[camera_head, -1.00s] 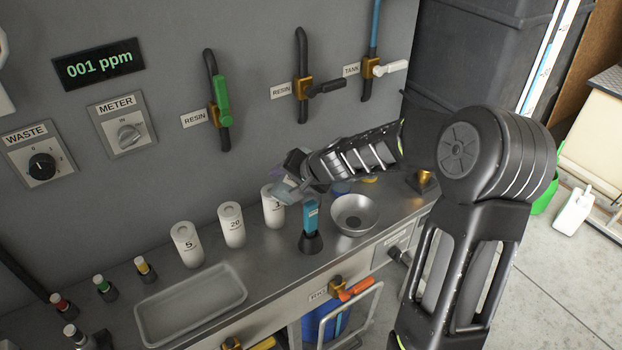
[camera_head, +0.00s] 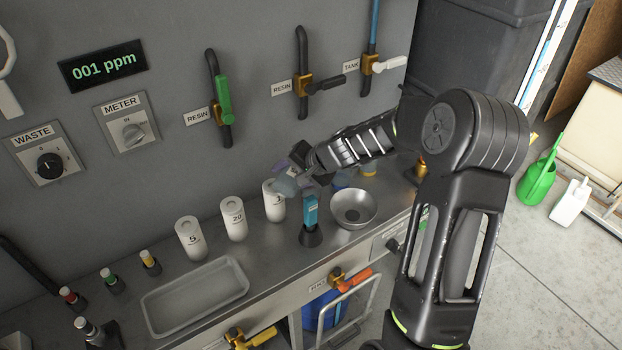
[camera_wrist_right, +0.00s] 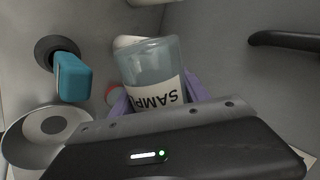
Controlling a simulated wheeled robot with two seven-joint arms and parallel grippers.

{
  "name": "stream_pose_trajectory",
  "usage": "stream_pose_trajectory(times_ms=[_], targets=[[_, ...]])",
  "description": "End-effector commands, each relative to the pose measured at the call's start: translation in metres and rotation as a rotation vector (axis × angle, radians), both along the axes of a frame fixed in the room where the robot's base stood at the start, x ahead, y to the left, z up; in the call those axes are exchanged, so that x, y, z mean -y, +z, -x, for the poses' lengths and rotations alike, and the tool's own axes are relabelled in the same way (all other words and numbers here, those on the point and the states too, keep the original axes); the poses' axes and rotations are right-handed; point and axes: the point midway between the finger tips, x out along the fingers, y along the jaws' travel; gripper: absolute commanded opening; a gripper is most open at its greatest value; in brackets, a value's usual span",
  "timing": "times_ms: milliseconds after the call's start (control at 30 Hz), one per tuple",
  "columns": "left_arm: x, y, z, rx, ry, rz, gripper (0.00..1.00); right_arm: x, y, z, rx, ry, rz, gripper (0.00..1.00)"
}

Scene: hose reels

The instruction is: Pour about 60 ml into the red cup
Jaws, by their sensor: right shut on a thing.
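My right gripper (camera_wrist_right: 158,100) is shut on a clear sample bottle (camera_wrist_right: 150,62) with a white "SAMPLE" label that reads upside down in the right wrist view. In the head view this bottle (camera_head: 286,185) is held above the steel counter, in front of the rightmost white canister. A small red thing (camera_wrist_right: 113,95) shows beside the bottle in the wrist view, mostly hidden; I cannot tell whether it is the red cup. No red cup is clearly visible in the head view, where my gripper covers part of the counter. My left gripper is not in view.
A blue handheld meter (camera_head: 310,211) stands in a black base beside a steel bowl (camera_head: 354,208). White canisters (camera_head: 233,219) stand along the wall. An empty tray (camera_head: 195,296) and capped vials (camera_head: 112,279) are at left. The display (camera_head: 103,66) reads 001 ppm.

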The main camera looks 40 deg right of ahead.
Motion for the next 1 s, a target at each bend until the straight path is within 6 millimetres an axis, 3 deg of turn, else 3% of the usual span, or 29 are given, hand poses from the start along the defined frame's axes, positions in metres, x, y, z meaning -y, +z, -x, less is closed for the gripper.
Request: stream_pose_trajectory(times_ms=[1000], targets=[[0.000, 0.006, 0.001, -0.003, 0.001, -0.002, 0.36, -0.015, 0.000, 0.012, -0.023, 0.000, -0.044, 0.04]])
